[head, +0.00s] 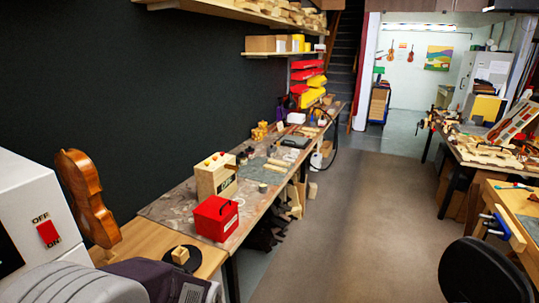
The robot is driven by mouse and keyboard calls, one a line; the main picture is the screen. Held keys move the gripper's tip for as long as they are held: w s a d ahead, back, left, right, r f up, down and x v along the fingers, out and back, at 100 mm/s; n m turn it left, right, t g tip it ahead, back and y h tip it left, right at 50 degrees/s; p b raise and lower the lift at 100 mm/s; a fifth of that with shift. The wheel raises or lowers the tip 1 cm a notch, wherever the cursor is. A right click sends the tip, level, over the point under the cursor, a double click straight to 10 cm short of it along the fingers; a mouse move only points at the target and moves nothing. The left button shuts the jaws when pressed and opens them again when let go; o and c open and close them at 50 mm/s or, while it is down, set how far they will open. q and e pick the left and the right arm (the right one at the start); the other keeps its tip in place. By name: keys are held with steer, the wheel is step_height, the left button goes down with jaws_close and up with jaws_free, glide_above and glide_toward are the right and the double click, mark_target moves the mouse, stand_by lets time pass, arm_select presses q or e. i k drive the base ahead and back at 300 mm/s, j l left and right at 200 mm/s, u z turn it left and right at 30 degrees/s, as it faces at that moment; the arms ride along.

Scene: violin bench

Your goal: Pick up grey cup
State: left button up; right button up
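I cannot make out a grey cup anywhere in the head view. Small items on the long workbench (160,207) along the left wall are too small to tell apart, so a cup among them cannot be ruled out. Neither of my grippers is in view.
A red box (214,219) and a wooden box (214,178) stand on the workbench. A violin body (86,197) stands at left beside a white machine (28,200). A black round seat (484,272) is at lower right. The brown floor (335,225) between the benches is clear.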

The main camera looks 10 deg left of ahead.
mark_target(263, 188)
steer(key=i+l+u, duration=0.15)
steer(key=i, duration=0.35)
steer(key=i+l+u, duration=0.1)
steer(key=i+l, duration=0.15)
steer(key=i, duration=0.25)
steer(key=i+l+u, duration=0.15)
steer(key=i, duration=0.35)
steer(key=i+l+u, duration=0.15)
steer(key=i+l, duration=0.3)
